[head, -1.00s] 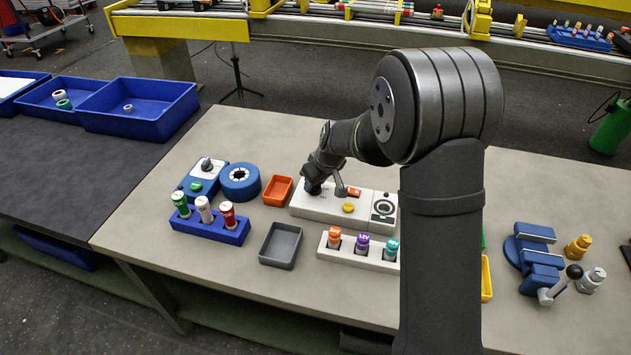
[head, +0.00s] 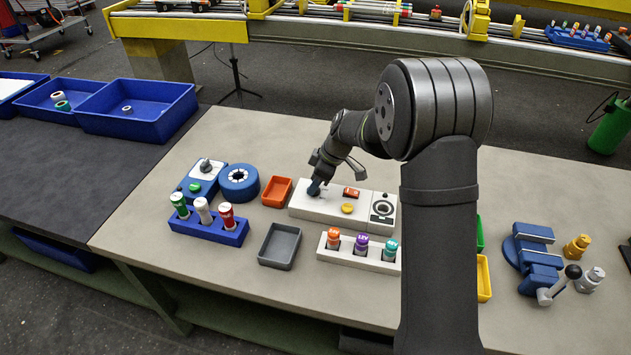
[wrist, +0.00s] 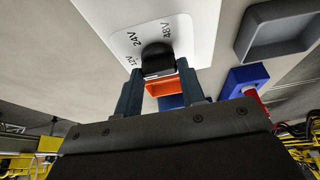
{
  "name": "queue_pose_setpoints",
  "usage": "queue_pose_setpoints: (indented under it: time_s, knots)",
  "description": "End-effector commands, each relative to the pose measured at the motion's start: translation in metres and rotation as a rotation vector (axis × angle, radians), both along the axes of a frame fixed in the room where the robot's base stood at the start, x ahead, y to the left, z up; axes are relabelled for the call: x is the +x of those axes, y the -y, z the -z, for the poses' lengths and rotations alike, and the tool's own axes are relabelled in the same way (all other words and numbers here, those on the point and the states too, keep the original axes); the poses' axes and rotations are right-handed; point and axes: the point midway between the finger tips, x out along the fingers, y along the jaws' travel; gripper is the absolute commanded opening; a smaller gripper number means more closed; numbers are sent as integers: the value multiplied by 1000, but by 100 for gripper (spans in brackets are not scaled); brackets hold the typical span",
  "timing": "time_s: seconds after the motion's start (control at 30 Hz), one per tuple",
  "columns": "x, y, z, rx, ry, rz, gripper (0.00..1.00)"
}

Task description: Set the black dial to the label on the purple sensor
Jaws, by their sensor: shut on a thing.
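The black dial (wrist: 158,58) sits on a white panel (head: 300,207) and shows between my fingers in the wrist view. Labels reading 12V, 24V and 48V are printed around it. My gripper (head: 314,188) is shut on the dial, over the left part of the panel; it also shows in the wrist view (wrist: 158,80). The dial's pointer mark is not clear to me. The purple sensor (head: 361,241) stands upright in a white rack (head: 334,256), between an orange and a teal one. Its small label appears to read 12V.
The panel also bears a red switch (head: 351,192), a yellow button (head: 347,208) and a round black-ringed part (head: 383,208). An orange tray (head: 277,192), a grey tray (head: 279,246) and a blue rack (head: 209,231) lie to the left.

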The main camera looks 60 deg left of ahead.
Motion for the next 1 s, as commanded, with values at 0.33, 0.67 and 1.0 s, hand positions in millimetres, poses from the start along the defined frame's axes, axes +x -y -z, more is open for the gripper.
queue_pose_setpoints:
  time_s: [0.33, 0.67, 1.0]
  knots:
    - [1, 0, 0, -1, 1, -13, 14]
    - [0, 0, 0, -1, 0, -12, 58]
    - [4, 3, -11, 2, 1, -11, 58]
